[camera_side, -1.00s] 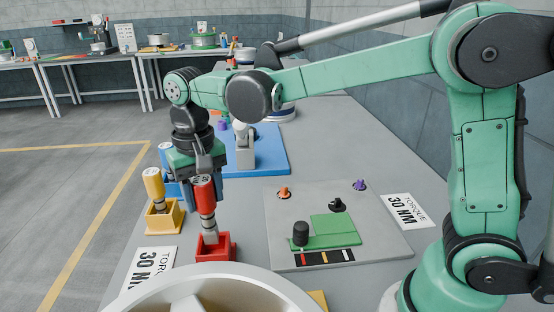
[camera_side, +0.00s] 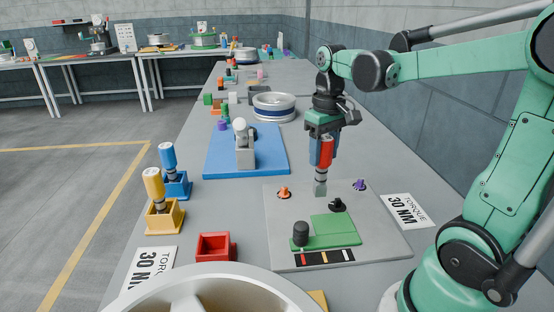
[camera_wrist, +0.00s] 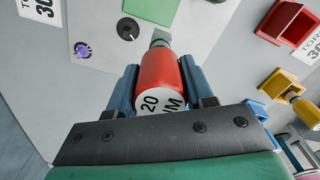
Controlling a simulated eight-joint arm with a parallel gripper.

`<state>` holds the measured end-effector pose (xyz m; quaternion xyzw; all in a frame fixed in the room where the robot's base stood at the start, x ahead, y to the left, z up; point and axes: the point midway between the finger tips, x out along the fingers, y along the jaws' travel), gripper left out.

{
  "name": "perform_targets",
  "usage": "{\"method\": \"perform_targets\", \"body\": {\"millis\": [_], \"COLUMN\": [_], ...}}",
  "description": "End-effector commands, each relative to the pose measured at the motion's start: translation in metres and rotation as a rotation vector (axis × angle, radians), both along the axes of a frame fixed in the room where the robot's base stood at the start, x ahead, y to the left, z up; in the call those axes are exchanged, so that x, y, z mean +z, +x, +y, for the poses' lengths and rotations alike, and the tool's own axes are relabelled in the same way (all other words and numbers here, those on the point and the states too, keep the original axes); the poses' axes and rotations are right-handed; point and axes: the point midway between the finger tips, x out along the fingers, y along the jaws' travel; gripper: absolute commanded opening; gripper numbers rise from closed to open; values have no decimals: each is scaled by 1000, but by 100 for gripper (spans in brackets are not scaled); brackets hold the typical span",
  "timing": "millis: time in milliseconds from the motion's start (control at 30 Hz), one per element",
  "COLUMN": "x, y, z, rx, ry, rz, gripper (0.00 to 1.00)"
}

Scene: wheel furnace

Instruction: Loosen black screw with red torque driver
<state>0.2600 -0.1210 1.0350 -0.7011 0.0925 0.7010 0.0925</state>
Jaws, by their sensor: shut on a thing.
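My gripper (camera_side: 321,148) is shut on the red torque driver (camera_side: 325,154), which hangs nearly upright with its grey tip down over the grey board (camera_side: 385,232). The driver (camera_wrist: 162,75) also shows in the wrist view, between my blue fingers (camera_wrist: 160,88), its white end marked 20 toward the camera. The black screw (camera_side: 338,205) sits in the board, a little to the right of and nearer the side camera than the driver's tip. In the wrist view the black screw (camera_wrist: 128,28) is left of the tip. The tip looks slightly above the board.
An orange screw (camera_side: 284,192) and a purple screw (camera_side: 360,185) flank the tip. A black cylinder (camera_side: 300,233) stands on the board's green part. The red holder (camera_side: 216,247) is empty. Yellow (camera_side: 154,187) and blue (camera_side: 168,159) drivers stand in their holders at left.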

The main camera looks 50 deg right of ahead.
Motion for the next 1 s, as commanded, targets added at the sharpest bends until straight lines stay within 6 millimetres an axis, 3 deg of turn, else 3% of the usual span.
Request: {"method": "perform_targets", "body": {"millis": [100, 267, 500, 1000], "x": [2, 2, -22, -27], "y": [-12, -23, -21, -21], "z": [-29, -57, -54, -53], "rx": [-8, -5, 2, 1], "ry": [0, 0, 0, 0], "rz": [0, 0, 0, 0], "gripper": [0, 0, 0, 0]}}
